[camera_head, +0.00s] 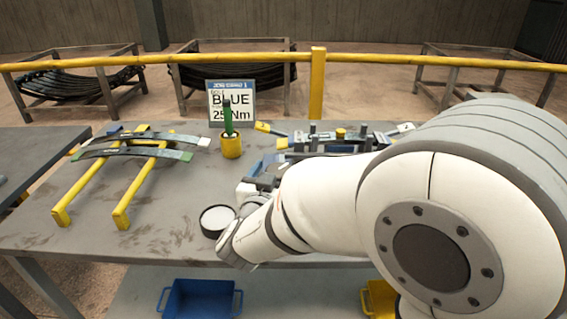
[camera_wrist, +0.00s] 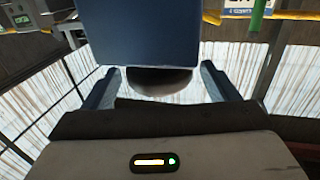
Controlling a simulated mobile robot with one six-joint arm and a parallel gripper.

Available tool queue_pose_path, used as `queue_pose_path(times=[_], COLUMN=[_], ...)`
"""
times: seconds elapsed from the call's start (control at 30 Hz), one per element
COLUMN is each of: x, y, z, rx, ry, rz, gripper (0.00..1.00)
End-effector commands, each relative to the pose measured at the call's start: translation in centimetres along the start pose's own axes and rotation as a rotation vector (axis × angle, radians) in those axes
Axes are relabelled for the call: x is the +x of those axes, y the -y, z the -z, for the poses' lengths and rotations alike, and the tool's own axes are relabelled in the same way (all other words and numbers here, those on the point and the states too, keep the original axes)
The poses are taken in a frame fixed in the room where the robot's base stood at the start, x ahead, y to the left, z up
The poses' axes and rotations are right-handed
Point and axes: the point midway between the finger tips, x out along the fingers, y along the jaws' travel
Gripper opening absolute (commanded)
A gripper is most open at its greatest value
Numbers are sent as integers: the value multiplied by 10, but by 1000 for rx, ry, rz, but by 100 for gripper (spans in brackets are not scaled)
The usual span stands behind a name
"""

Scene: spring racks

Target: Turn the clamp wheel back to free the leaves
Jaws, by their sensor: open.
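In the wrist view my gripper (camera_wrist: 160,72) is open, with one finger on each side of a blue block (camera_wrist: 145,35). A dark rounded shape (camera_wrist: 158,82) shows under the block, between the fingers; I cannot tell whether it is the clamp wheel, or whether a finger touches it. In the head view a metal clamp fixture (camera_head: 340,137) stands at the back of the bench, partly behind my arm. No wheel can be made out there. Dark spring leaves (camera_head: 130,151) lie across two yellow rails on the left.
A yellow cup (camera_head: 231,147) with a green stick stands mid-bench before a sign (camera_head: 233,101) reading BLUE. The grey bench (camera_head: 170,225) is clear at front left. A yellow railing (camera_head: 230,58) runs behind it. A blue bin (camera_head: 200,299) sits below. My arm covers the right side.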

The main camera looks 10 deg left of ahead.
Motion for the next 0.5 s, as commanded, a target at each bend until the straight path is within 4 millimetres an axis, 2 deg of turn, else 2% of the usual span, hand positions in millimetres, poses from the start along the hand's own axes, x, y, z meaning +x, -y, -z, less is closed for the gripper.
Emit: queue_pose_path(times=[0.03, 0.2, 0.5], x=[9, 25, 29], y=[-1, 0, 0], z=[0, 0, 0], rx=[0, 0, 0], ry=[0, 0, 1], rz=[-2, 0, 1], gripper=[80, 80, 80])
